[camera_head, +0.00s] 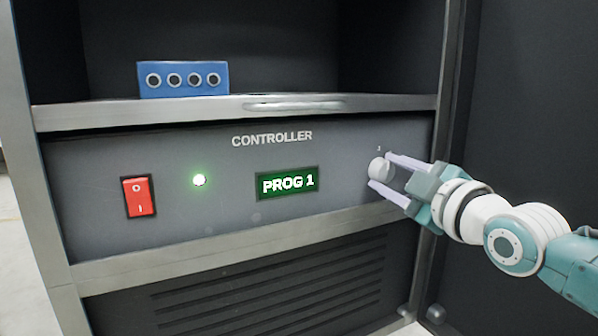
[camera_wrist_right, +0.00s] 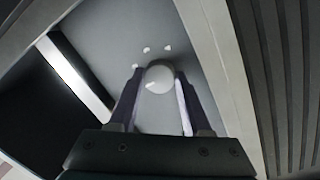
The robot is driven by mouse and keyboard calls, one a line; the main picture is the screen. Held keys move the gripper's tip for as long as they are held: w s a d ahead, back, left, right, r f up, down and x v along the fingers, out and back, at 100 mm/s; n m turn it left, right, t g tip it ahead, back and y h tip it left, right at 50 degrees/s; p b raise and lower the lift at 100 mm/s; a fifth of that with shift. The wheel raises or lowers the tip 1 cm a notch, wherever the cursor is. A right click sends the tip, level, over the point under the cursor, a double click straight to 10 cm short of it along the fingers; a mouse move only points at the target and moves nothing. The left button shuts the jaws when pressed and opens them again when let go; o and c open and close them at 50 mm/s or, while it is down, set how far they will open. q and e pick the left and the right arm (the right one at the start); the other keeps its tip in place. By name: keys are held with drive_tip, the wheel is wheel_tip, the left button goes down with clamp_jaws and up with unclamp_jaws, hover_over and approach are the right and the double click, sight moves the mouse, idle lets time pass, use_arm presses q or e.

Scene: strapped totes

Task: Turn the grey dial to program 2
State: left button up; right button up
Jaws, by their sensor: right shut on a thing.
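The grey dial (camera_head: 378,168) is a pale round knob at the right end of the controller panel (camera_head: 330,150). My right gripper (camera_head: 383,170) reaches in from the right and is shut on the dial, one finger above it and one below in the head view. In the right wrist view the dial (camera_wrist_right: 158,79) sits between the two fingers, with a short light mark on its face and several white marks on the panel around it. The green display (camera_head: 287,183) reads PROG 1. My left gripper is not in view.
A red rocker switch (camera_head: 138,197) and a lit green lamp (camera_head: 199,180) are on the panel's left side. A blue block with several round sockets (camera_head: 183,79) stands on the shelf above. A metal cabinet post (camera_head: 450,80) rises close to my right gripper.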

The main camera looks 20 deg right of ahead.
clamp_jaws()
drive_tip(key=shift+r+m+p, duration=0.15)
drive_tip(key=shift+m+p, duration=0.15)
drive_tip(key=shift+p, duration=0.2)
drive_tip(key=shift+r+m+p, duration=0.1)
drive_tip(key=shift+m+p, duration=0.9)
drive_tip(key=m+p, duration=0.2)
drive_tip(key=m, duration=0.1)
drive_tip(key=shift+g, duration=0.3)
drive_tip(key=shift+m+y+p, duration=0.3)
drive_tip(key=shift+m+p, duration=0.15)
drive_tip(key=shift+m, duration=1.05)
